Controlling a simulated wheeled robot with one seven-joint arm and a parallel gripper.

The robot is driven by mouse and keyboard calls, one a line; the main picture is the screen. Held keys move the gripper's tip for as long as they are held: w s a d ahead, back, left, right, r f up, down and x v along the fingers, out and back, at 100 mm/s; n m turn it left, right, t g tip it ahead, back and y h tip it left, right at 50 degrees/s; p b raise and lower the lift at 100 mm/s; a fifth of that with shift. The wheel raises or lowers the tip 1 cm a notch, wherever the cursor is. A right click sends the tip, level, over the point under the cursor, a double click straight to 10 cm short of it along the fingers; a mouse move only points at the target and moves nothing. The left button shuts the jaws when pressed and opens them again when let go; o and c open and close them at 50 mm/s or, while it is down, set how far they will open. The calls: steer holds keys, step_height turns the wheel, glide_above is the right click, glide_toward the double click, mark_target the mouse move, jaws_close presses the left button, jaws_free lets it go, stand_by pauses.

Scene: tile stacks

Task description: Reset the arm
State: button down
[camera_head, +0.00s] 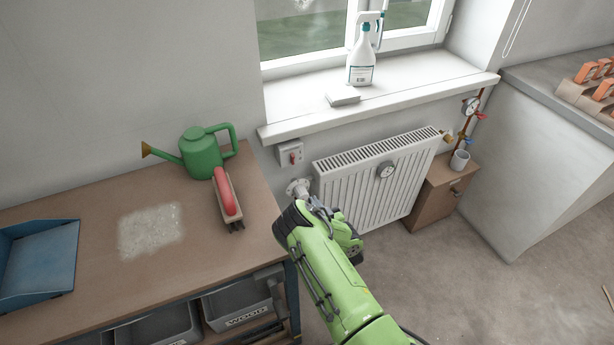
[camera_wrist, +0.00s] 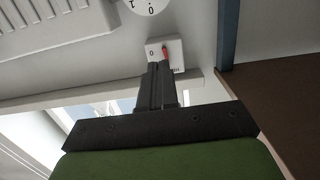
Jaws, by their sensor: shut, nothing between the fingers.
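My green arm reaches up from the lower right in the head view, in front of the radiator's left end. My gripper shows in the wrist view (camera_wrist: 158,68), with its dark fingers together and nothing between them. In the head view the gripper is mostly hidden by the arm's wrist. In the wrist view the fingertips overlap the lower part of a white switch box (camera_wrist: 174,47) with a red handle (camera_wrist: 166,54). I cannot tell from this how far apart they are. The switch box (camera_head: 290,154) is on the wall under the windowsill in the head view.
The workbench (camera_head: 90,215) at left holds a green watering can (camera_head: 201,154), a red-handled brush (camera_head: 227,196) and a blue dustpan (camera_head: 40,262). A spray bottle (camera_head: 361,66) stands on the windowsill (camera_head: 420,88).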

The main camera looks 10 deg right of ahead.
steer(key=w+d+r+m+g+h+p, duration=0.1)
steer(key=w+r+m+g+h, duration=0.2)
steer(key=r, duration=1.1)
steer(key=s+a+r+g+p, duration=0.15)
steer(key=s+r, duration=0.35)
steer(key=r, duration=0.7)
steer(key=s+a+r+g+y, duration=0.1)
steer(key=s+r+g, duration=0.1)
steer(key=s+r, duration=0.6)
steer(key=s+r+g, duration=0.2)
steer(key=s+r, duration=0.1)
steer(key=s, duration=0.8)
steer(key=s+g+h+p, duration=0.1)
steer(key=s+g, duration=0.1)
steer(key=s, duration=1.4)
steer(key=shift+s+d+r+n+p, duration=0.2)
steer(key=shift+n+p, duration=0.1)
steer(key=shift+n, duration=0.1)
